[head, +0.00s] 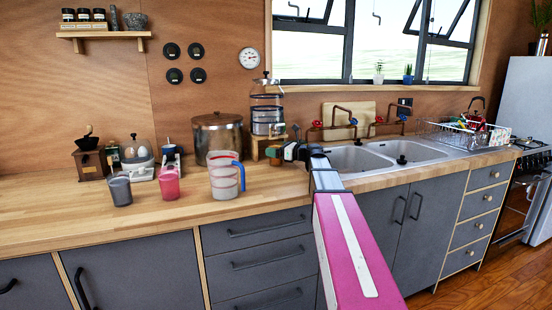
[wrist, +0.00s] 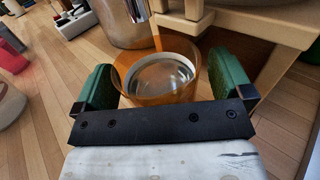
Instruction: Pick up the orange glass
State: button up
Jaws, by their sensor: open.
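The orange glass (wrist: 160,98) is in the middle of the wrist view, seen from above, with its round rim and clear orange wall. My gripper (wrist: 165,78) is open, with one green finger on each side of the glass. I cannot tell whether either finger touches it. The black bar of my gripper hides the near lower part of the glass. In the head view my gripper (head: 284,153) is low over the counter, beside the wooden stand, and the glass is mostly hidden there.
A wooden stand (wrist: 235,22) with a glass dispenser (head: 266,110) is close behind the glass. A metal pot (head: 218,140) stands to the left. A measuring jug (head: 224,182), a pink cup (head: 169,184) and a grey cup (head: 120,190) stand further left. The sink (head: 358,160) is to the right.

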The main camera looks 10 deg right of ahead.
jog(key=c, duration=1.3)
jog(key=shift+r, duration=0.2)
